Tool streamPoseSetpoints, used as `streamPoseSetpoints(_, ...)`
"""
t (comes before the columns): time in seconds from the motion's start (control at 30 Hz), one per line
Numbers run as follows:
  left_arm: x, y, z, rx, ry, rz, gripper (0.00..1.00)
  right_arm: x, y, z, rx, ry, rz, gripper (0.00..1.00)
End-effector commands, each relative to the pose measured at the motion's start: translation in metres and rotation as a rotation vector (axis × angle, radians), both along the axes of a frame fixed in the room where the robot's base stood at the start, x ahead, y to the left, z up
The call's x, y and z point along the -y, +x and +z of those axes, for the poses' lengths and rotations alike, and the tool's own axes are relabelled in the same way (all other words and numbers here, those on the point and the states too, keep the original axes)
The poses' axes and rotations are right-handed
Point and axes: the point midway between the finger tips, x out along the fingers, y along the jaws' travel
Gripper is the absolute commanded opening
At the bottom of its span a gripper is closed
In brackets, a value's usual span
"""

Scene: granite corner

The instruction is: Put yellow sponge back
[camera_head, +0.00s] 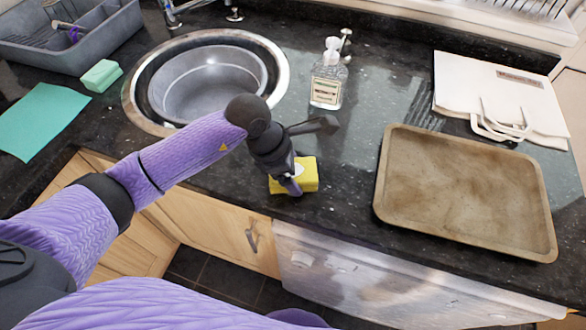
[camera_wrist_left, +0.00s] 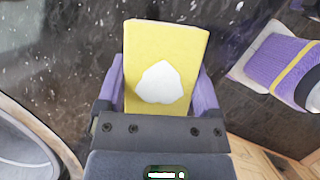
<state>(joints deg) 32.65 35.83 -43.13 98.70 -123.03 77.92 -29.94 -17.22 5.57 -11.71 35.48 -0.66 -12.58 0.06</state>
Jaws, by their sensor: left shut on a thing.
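The yellow sponge (camera_head: 309,174) is at the front edge of the dark counter, right of the sink, in the head view. My left gripper (camera_head: 294,186) is shut on it. In the left wrist view the sponge (camera_wrist_left: 185,50) fills the space between the two purple fingers of the gripper (camera_wrist_left: 165,88), and a white patch marks its face. I cannot tell whether the sponge touches the counter. My right gripper is not in view.
A round sink (camera_head: 180,80) lies left of the gripper. A green sponge (camera_head: 101,75), a teal cloth (camera_head: 38,120) and a grey dish rack (camera_head: 95,45) are at the left. A soap bottle (camera_head: 327,80) stands behind.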

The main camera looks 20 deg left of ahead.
Motion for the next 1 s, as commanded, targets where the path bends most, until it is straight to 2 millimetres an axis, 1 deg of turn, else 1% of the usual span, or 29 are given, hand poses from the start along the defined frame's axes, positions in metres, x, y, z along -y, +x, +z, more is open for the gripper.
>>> streamPoseSetpoints(0.03,0.0,0.0,-0.003,0.0,0.0,0.0,0.37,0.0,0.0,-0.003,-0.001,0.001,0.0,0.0)
streamPoseSetpoints(0.07,0.0,0.0,-0.002,0.0,0.0,0.0,0.91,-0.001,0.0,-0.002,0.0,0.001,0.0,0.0)
streamPoseSetpoints(0.1,0.0,0.0,-0.002,0.0,0.0,0.0,0.99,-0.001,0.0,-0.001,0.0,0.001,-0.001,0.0)
streamPoseSetpoints(0.3,0.0,0.0,-0.001,0.0,0.0,0.0,1.0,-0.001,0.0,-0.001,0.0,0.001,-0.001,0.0)
streamPoseSetpoints(0.4,-0.002,0.0,0.007,0.001,0.0,0.0,1.0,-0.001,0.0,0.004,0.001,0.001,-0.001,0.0)
streamPoseSetpoints(0.47,-0.006,-0.001,0.019,0.004,0.002,0.0,1.0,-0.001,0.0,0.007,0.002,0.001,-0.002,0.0)
streamPoseSetpoints(0.6,-0.021,-0.007,0.058,0.006,0.003,0.0,1.0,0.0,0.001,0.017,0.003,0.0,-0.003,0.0)
streamPoseSetpoints(0.73,-0.033,-0.012,0.088,0.005,0.003,0.0,1.0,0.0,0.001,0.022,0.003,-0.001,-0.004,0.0)
streamPoseSetpoints(0.83,-0.039,-0.014,0.104,0.003,0.001,0.001,1.0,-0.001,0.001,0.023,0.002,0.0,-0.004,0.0)
streamPoseSetpoints(0.9,-0.042,-0.016,0.11,0.001,0.001,0.0,1.0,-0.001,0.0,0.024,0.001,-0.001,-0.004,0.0)
streamPoseSetpoints(1.0,-0.043,-0.016,0.113,0.0,0.001,0.0,1.0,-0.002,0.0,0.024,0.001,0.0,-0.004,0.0)
